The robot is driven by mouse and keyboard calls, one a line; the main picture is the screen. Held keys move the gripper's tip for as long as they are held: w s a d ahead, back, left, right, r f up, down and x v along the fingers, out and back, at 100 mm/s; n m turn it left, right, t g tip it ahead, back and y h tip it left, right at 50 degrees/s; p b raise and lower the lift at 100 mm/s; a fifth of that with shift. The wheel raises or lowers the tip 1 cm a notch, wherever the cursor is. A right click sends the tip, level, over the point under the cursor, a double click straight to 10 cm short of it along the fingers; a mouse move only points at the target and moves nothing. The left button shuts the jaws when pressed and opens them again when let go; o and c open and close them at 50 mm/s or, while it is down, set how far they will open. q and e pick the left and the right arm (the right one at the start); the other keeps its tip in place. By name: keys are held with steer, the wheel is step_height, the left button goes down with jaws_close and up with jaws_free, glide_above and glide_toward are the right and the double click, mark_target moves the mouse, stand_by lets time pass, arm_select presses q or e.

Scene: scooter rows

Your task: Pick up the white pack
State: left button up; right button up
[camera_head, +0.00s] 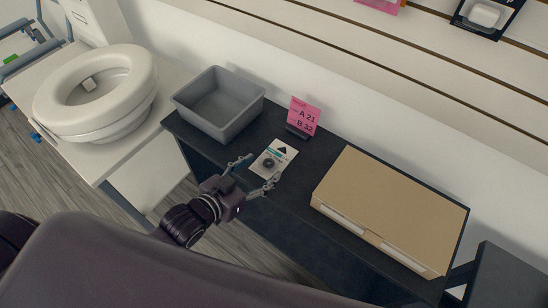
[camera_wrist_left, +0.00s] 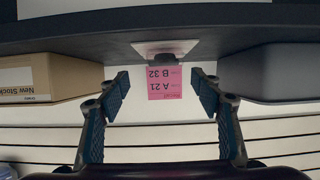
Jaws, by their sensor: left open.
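The white pack (camera_head: 281,149) is a flat white card with a black triangle and a dark round item. It lies on the dark shelf top (camera_head: 315,220), in front of a pink sign. My left gripper (camera_head: 258,171) is open at the shelf's front edge, its two fingers spread on either side of the pack's near end. I cannot tell whether they touch it. In the left wrist view, upside down, the pack (camera_wrist_left: 135,47) shows thin and nearly edge-on beyond the open fingers (camera_wrist_left: 160,85). My right gripper is not in view.
A grey bin (camera_head: 218,104) stands left of the pack, and a cardboard box (camera_head: 390,205) to the right. The pink sign (camera_head: 304,116) stands close behind the pack in a dark holder. A white raised toilet seat (camera_head: 96,90) is at far left. A slatted wall is behind.

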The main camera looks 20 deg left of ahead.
mark_target(271, 158)
arm_select(q)
steer(key=shift+w+d+f, duration=0.1)
steer(key=shift+w+f, duration=0.15)
steer(key=shift+w, duration=0.35)
steer(key=x, duration=0.4)
steer(key=shift+w+a, duration=0.25)
steer(key=shift+w+d+f, duration=0.15)
steer(key=shift+w+f, duration=0.1)
steer(key=shift+w, duration=0.1)
steer(key=c, duration=1.3)
steer(key=shift+o, duration=0.2)
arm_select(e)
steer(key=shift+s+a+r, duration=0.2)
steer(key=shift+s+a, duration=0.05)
arm_select(q)
steer(key=shift+r, duration=0.15)
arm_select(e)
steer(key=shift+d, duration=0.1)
arm_select(q)
steer(key=shift+r+p, duration=0.25)
steer(key=shift+p, duration=0.05)
step_height(271, 158, up, 19)
steer(key=p, duration=0.1)
steer(key=shift+p, duration=0.35)
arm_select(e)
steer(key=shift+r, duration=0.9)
